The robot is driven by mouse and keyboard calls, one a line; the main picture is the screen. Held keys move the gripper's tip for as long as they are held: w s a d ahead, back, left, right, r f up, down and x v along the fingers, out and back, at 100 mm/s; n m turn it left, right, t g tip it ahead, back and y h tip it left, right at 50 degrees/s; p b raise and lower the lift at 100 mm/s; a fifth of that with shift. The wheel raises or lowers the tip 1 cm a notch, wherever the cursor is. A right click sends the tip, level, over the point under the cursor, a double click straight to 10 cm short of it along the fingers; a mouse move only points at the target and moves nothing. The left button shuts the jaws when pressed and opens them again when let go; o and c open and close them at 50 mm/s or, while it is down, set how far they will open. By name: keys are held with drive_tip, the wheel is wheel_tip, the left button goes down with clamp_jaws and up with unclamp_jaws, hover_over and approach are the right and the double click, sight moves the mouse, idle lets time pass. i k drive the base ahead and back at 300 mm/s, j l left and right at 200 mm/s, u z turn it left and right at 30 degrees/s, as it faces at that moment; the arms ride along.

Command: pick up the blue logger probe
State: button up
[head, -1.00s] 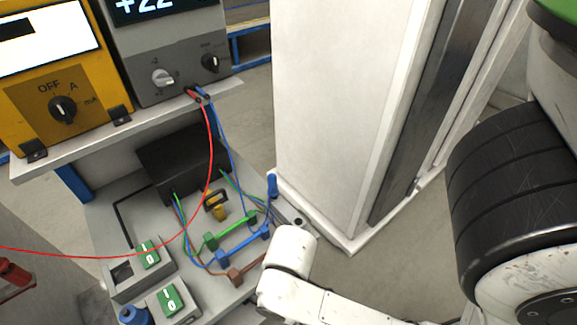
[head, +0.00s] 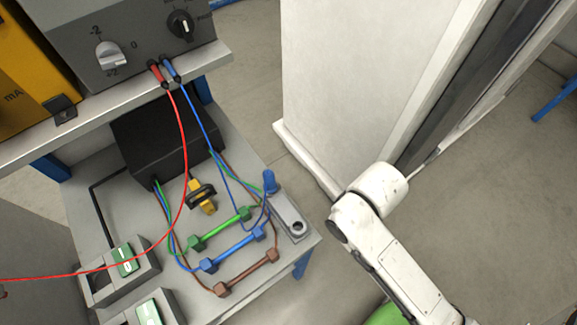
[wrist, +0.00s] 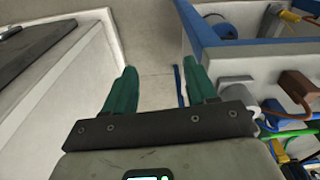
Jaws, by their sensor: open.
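The blue logger probe (head: 269,181) appears as a short blue handle standing at the grey holder (head: 291,220) on the right edge of the lower bench shelf. A blue lead runs near it, up to the grey meter. I cannot pick the probe out for certain in the wrist view. My gripper (wrist: 161,76) shows in the wrist view with its two green fingers apart and nothing between them. It is over bare floor, with the bench to its right. In the head view my gripper is out of sight.
Green, blue and brown bars (head: 232,241) with wires lie beside the holder. A black box (head: 165,140) and switch boxes (head: 120,272) share the shelf (head: 92,205). The grey meter (head: 130,45) overhangs it. A white cabinet (head: 345,90) stands right; floor lies between.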

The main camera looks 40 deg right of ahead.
sight(272, 185)
drive_tip(key=u, duration=1.2)
drive_tip(key=k+l+u, duration=0.4)
drive_tip(key=l, duration=0.15)
drive_tip(key=k+l+u, duration=0.4)
drive_tip(key=k+l, duration=0.2)
